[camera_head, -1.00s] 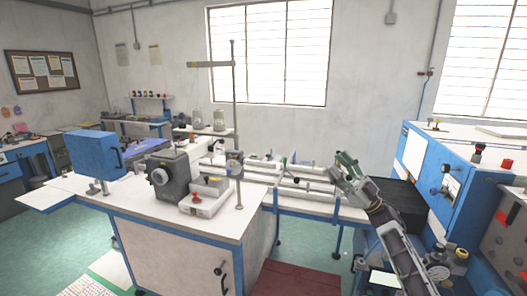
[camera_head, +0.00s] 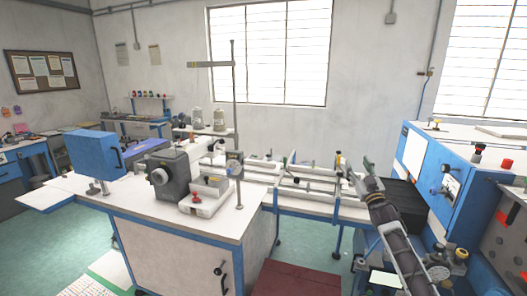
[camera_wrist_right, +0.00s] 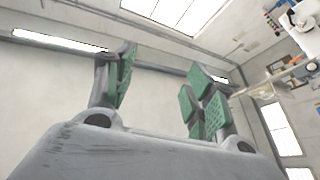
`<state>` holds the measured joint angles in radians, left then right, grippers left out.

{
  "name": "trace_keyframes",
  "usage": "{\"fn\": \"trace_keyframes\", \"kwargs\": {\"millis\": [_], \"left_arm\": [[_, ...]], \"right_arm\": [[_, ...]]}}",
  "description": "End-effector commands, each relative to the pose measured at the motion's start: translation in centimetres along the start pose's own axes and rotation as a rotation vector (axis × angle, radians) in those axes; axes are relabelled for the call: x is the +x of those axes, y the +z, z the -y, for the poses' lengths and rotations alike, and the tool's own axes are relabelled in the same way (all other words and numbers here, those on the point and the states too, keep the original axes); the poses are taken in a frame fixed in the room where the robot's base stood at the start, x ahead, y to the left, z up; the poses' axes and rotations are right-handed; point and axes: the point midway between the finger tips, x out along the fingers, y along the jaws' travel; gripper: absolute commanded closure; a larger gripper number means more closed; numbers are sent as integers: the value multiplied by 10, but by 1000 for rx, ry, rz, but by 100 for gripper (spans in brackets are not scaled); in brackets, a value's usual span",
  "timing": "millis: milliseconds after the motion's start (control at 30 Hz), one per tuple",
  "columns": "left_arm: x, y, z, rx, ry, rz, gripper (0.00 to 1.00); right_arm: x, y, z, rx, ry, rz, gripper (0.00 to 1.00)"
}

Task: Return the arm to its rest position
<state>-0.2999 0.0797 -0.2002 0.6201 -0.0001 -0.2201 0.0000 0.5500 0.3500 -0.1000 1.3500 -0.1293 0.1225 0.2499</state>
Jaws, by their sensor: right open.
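My right gripper (camera_head: 354,168) is raised in the head view, at the right end of the white work table and left of the blue machine. In the right wrist view my right gripper (camera_wrist_right: 160,90) shows two grey fingers with green pads, spread wide apart with nothing between them. Behind them are the wall, ceiling and windows, so the gripper points upward. My right arm (camera_head: 392,228) rises from the lower right of the head view. My left gripper is not in either view.
A blue-and-white machine (camera_head: 452,185) stands close to the right of my right arm. A sewing machine (camera_head: 170,172) sits on the white table (camera_head: 130,210) at left, with a tall thread stand (camera_head: 236,120). A low rail fixture (camera_head: 300,182) lies on the table behind. Green floor shows between.

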Motion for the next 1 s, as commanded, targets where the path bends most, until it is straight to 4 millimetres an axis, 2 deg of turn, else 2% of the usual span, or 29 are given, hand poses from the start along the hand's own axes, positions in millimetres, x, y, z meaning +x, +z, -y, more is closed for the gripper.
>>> {"fn": "trace_keyframes", "kwargs": {"millis": [200, 533, 833, 1000], "left_arm": [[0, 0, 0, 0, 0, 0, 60], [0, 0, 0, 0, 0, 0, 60], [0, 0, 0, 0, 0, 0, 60], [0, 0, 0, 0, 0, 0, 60]], "right_arm": [[-3, 38, -9, -60, 35, 172, 46], [-14, 75, -12, -120, 36, 350, 46], [-54, 146, 13, -99, 7, 455, 46], [-91, 198, 32, -86, -15, 541, 46]]}}
